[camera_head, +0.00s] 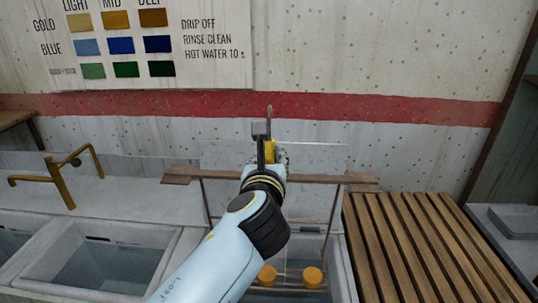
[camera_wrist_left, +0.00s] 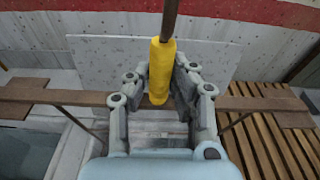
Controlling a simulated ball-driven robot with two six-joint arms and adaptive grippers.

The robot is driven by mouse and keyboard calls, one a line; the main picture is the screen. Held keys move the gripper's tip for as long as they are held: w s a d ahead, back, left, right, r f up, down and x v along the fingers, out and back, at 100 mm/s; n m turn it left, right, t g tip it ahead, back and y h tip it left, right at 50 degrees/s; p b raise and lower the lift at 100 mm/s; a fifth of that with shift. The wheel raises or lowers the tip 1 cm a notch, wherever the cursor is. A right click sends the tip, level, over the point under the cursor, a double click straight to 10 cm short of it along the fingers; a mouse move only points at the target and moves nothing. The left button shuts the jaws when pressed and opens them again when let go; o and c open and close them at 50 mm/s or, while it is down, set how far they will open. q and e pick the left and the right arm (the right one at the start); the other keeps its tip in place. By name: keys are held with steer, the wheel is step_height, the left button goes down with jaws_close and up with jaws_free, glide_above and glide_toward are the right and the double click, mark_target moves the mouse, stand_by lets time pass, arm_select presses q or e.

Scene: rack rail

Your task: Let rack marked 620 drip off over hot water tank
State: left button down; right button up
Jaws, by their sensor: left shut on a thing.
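The rack has a long brown crossbar (camera_head: 320,179) with thin rods hanging from it and two round orange-gold pieces (camera_head: 312,276) low down. Above the bar is a yellow grip (camera_wrist_left: 160,72) with a dark stem. My left gripper (camera_head: 268,158) is shut on this yellow grip; its fingers flank it in the left wrist view (camera_wrist_left: 156,95). The rack hangs over a basin (camera_head: 340,262) at the lower middle, largely hidden by my left arm. I cannot tell whether the pieces are inside it or above it. No 620 mark is legible. My right gripper is not in view.
More basins (camera_head: 105,268) stand at the left, with a brass tap (camera_head: 58,183) behind. A slatted wooden rack top (camera_head: 425,240) is close on the right. A pale upright panel (camera_head: 325,157) stands behind the grip. A wall chart (camera_head: 150,40) lists colours and "drip off".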

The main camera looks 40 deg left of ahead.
mark_target(269, 144)
arm_select(q)
step_height(269, 144, down, 15)
steer(key=b, duration=1)
steer(key=shift+r, duration=0.2)
step_height(269, 144, up, 16)
steer(key=p, duration=1.5)
steer(key=shift+r+p, duration=0.2)
steer(key=shift+p, duration=0.15)
steer(key=shift+r, duration=0.8)
stand_by(2.8)
